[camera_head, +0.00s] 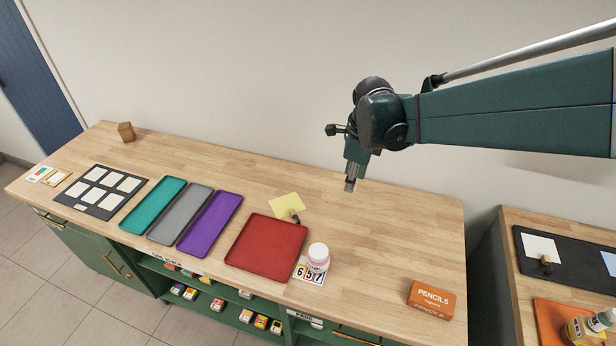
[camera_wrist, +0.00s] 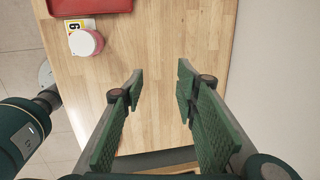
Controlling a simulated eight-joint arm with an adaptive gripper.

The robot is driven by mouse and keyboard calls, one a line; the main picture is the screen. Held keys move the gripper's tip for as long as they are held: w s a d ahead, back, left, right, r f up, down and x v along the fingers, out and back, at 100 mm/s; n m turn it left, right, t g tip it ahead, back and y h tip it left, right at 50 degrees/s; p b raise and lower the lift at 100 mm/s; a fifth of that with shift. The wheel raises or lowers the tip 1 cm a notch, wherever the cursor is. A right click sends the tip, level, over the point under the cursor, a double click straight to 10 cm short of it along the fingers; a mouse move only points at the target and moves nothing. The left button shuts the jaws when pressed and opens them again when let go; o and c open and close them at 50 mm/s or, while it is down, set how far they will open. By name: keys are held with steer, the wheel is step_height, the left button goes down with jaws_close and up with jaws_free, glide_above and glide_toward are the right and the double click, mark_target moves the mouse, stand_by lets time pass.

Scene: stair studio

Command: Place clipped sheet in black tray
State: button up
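A yellow sheet (camera_head: 284,204) with a small dark clip (camera_head: 294,216) lies on the wooden counter behind the red tray. A black tray (camera_head: 577,271) is on the second table at the right, cut by the picture edge. A white sheet (camera_head: 541,247) with a dark clip (camera_head: 545,262) lies on it, beside a light blue sheet (camera_head: 609,262). My gripper (camera_head: 349,187) hangs above the counter, right of the yellow sheet. In the wrist view my gripper (camera_wrist: 160,88) is open, with only bare wood between its fingers.
A red tray (camera_head: 266,247), a pink jar (camera_head: 317,260) and an orange pencils box (camera_head: 431,299) stand along the front. Teal, grey and purple trays (camera_head: 209,221) are further left. An orange tray (camera_head: 553,318) holds a bottle (camera_head: 590,326). A gap separates the tables.

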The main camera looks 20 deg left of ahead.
steer(key=w+a+f+m+g, duration=0.15)
steer(key=a+f+m, duration=0.25)
steer(key=a+f, duration=0.55)
steer(key=m, duration=0.4)
glide_toward(294, 213)
steer(key=shift+w+h, duration=0.2)
steer(key=shift+h, duration=0.2)
steer(key=shift+s+a+f+g, duration=0.1)
steer(key=shift+a+f+g, duration=0.15)
steer(key=shift+a+f, duration=0.25)
steer(key=shift+f, duration=0.1)
steer(key=shift+f, duration=1.2)
steer(key=shift+f, duration=0.1)
steer(key=shift+f, duration=2.5)
